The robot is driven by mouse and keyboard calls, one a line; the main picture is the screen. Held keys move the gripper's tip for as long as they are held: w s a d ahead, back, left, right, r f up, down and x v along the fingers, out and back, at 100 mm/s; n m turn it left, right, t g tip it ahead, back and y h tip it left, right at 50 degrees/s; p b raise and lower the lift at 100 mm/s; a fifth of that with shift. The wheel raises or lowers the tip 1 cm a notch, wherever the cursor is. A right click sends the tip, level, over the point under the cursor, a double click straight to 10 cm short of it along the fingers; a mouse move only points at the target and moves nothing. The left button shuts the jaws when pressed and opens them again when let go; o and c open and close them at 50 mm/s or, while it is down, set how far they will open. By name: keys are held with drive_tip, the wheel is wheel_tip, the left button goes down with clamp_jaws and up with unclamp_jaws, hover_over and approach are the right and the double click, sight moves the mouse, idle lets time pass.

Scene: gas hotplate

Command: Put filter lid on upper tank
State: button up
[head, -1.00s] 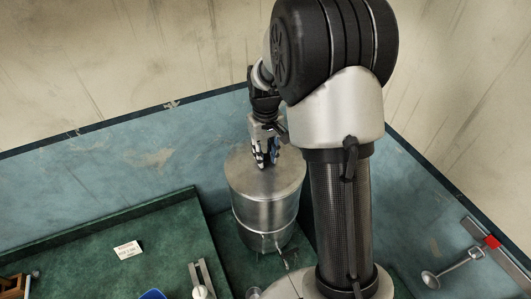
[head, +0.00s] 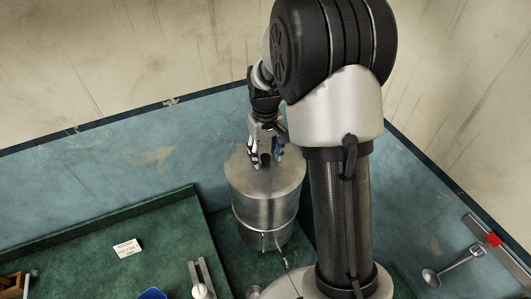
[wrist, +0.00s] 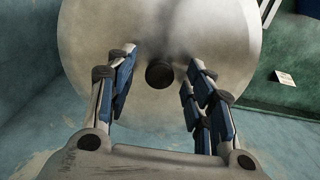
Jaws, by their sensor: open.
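The metal tank (head: 264,208) is a shiny upright cylinder standing on the green surface. The round metal lid (head: 243,180) sits on its top and covers it; it fills much of the wrist view (wrist: 160,35). A dark round knob (wrist: 160,75) stands at the lid's middle, and also shows in the head view (head: 265,157). My gripper (head: 266,162) is just above the lid. In the wrist view its two fingers (wrist: 157,90) are spread either side of the knob, with clear gaps. It holds nothing.
A green raised counter (head: 165,245) with a white card (head: 127,249) lies left of the tank. A blue item (head: 152,294) is cut off at the bottom edge. A metal ladle-like tool (head: 455,268) hangs at the right. Walls stand behind.

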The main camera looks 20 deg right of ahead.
wheel_tip(320, 180, up, 12)
idle(0.6)
drive_tip(key=s+a+f+t+b, duration=0.1)
drive_tip(key=s+a+b, duration=0.2)
drive_tip(key=s+b, duration=0.25)
drive_tip(key=s+a+t+b, duration=0.1)
drive_tip(key=s+a+b, duration=0.25)
drive_tip(key=s, duration=0.35)
drive_tip(key=s+a+f+t+b, duration=0.2)
drive_tip(key=s+a+f+b, duration=0.1)
drive_tip(key=s+f+b, duration=0.5)
drive_tip(key=s+f, duration=0.2)
drive_tip(key=s, duration=0.2)
drive_tip(key=shift+s+a+t, duration=0.15)
drive_tip(key=shift+s+t, duration=0.1)
drive_tip(key=shift+t, duration=0.15)
drive_tip(key=shift+f, duration=0.15)
